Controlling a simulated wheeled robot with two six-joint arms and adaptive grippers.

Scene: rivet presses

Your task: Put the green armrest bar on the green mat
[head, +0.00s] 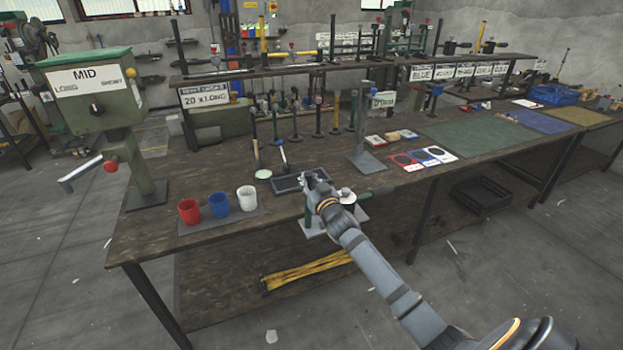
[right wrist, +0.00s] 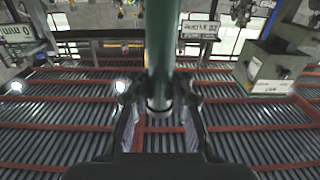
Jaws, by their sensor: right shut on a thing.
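My right gripper (head: 316,186) is over the near part of the bench, beside a dark tray. It is shut on a dark green bar (right wrist: 161,48), which runs up the right wrist view from between the two fingers (right wrist: 160,103). In the head view the bar is largely hidden by the gripper and arm; a short green piece shows under the gripper, but I cannot tell if it is the same bar. The green mat (head: 470,138) lies flat on the bench further right, apart from the gripper, and looks bare. My left gripper is not in view.
Red, blue and white cups (head: 219,206) stand on a grey strip at the left. The dark tray (head: 287,184) lies by the gripper. A grey post stand (head: 363,130) and coloured cards (head: 424,157) are between gripper and mat. A blue mat (head: 541,121) lies beyond.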

